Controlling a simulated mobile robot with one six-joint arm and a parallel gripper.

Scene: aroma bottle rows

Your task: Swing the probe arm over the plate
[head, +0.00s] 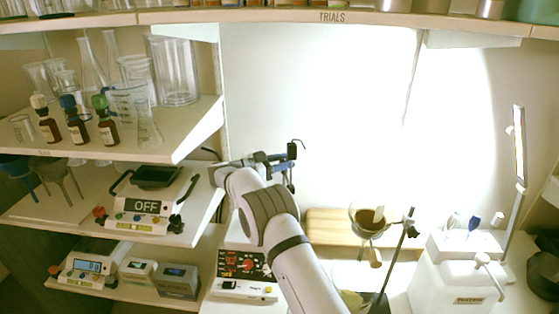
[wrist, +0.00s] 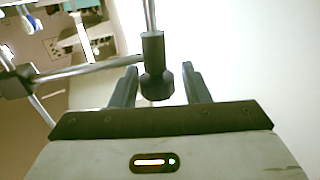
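In the wrist view, a dark knob-like clamp (wrist: 153,68) sits on an upright metal rod, with a thin metal bar (wrist: 92,76) running left from it to a second dark clamp (wrist: 17,82). These look like the probe arm and its stand. My gripper (wrist: 160,78) is open, with one finger on each side of the knob and small gaps showing. In the head view, my gripper (head: 280,163) is above and behind a control box (head: 246,272) with a red display and knobs. My arm covers much of that area, and I cannot make out the plate.
A shelf unit on the left holds glassware, dropper bottles (head: 77,120) and a device marked OFF (head: 146,207). Right of my arm are a wooden board (head: 325,222), a funnel on a stand (head: 370,218) and a white machine (head: 455,275). The wall behind is bare.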

